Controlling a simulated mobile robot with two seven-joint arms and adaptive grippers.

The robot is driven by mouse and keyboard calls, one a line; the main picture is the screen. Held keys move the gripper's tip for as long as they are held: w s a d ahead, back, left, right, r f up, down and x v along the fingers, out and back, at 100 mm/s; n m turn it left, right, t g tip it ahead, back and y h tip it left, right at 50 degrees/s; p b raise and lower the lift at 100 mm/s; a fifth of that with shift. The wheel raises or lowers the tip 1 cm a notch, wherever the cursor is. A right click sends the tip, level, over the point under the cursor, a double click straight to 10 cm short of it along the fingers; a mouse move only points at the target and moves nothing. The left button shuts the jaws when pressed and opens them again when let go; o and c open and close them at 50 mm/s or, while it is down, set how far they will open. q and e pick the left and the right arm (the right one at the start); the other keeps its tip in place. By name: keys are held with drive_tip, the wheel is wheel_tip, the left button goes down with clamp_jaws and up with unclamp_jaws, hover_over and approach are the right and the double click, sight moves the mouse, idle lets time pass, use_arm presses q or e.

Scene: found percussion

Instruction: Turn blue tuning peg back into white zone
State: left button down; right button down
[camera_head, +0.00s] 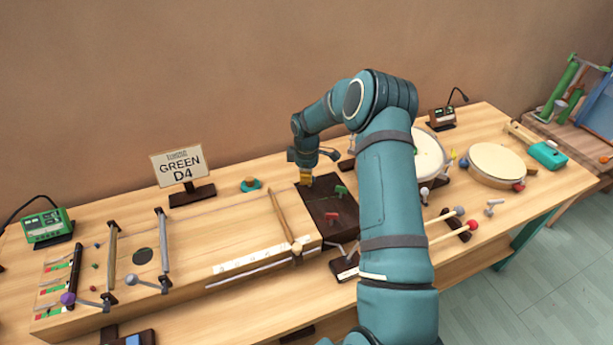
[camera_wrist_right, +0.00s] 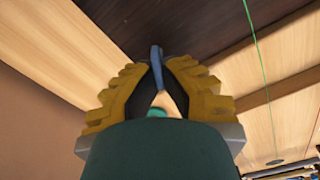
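The stringed wooden box (camera_head: 235,235) lies along the table, with a dark peg block (camera_head: 325,205) at its right end. A green peg (camera_head: 340,190) and a red peg (camera_head: 332,218) stand on that block. My right gripper (camera_head: 305,180) reaches down to the block's far left corner. In the right wrist view its yellow fingers (camera_wrist_right: 157,75) close in from both sides on the blue tuning peg (camera_wrist_right: 156,53), their dark pads against it. The blue peg is hidden in the head view. I cannot make out a white zone at the peg. My left gripper is not in view.
A stick (camera_head: 285,220) lies across the box beside the block. A "GREEN D4" sign (camera_head: 180,168) and a green tuner device (camera_head: 47,228) stand behind. Drums (camera_head: 495,165) and mallets (camera_head: 455,228) are right of my arm, which hides part of the table.

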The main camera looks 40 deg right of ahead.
drive_tip(key=shift+s+f, duration=0.1)
idle(0.3)
drive_tip(key=c, duration=1.1)
unclamp_jaws()
drive_tip(key=shift+c, duration=0.2)
wheel_tip(320, 180, up, 12)
